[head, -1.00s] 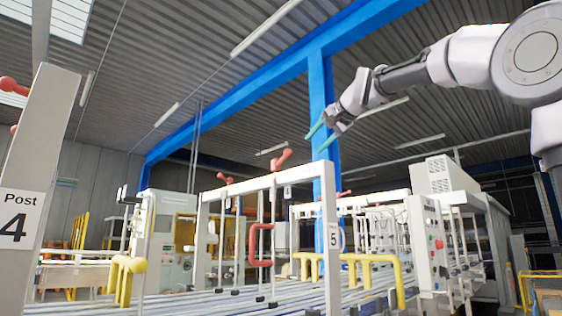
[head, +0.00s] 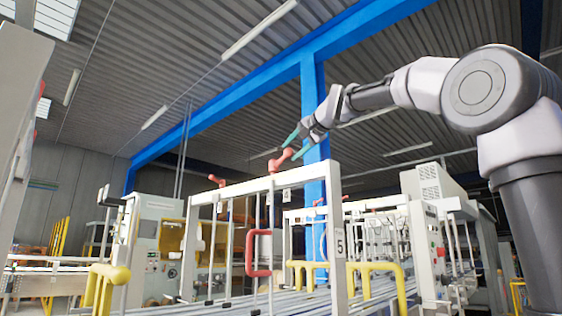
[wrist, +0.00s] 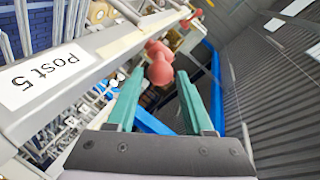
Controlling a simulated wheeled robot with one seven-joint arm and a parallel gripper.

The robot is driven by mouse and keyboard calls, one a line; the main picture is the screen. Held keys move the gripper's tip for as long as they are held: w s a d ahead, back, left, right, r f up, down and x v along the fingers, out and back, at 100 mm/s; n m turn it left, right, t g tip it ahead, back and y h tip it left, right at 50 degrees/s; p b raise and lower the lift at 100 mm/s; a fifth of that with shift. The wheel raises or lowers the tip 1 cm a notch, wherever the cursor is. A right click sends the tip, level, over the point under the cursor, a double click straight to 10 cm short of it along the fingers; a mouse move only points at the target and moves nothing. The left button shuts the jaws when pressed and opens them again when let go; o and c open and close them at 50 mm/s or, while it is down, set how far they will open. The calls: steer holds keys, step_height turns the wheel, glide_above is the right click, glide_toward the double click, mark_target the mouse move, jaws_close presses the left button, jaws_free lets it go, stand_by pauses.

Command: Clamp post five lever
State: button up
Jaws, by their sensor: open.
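The post five lever is a red lever (head: 280,160) with a rounded knob, on top of the white frame of post five (head: 338,240). In the wrist view the red lever (wrist: 159,66) shows ahead, between the tips of the two green fingers. My gripper (head: 293,143) is open, just above and beside the lever in the head view. In the wrist view my gripper (wrist: 158,85) has its fingers apart with nothing held. I cannot tell whether either finger touches the lever. The "Post 5" label (wrist: 42,75) is on the beam to the left.
Another red lever (head: 217,181) stands farther left on the same frame. A red C-shaped handle (head: 258,253) hangs below the beam. Yellow rails (head: 376,268) stand low around the conveyor. A tall grey post (head: 18,90) fills the left edge. Space above the beam is open.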

mark_target(282, 162)
steer(key=x, duration=0.7)
steer(key=shift+w, duration=0.15)
jaws_close()
steer(key=shift+f, duration=0.1)
stand_by(1.1)
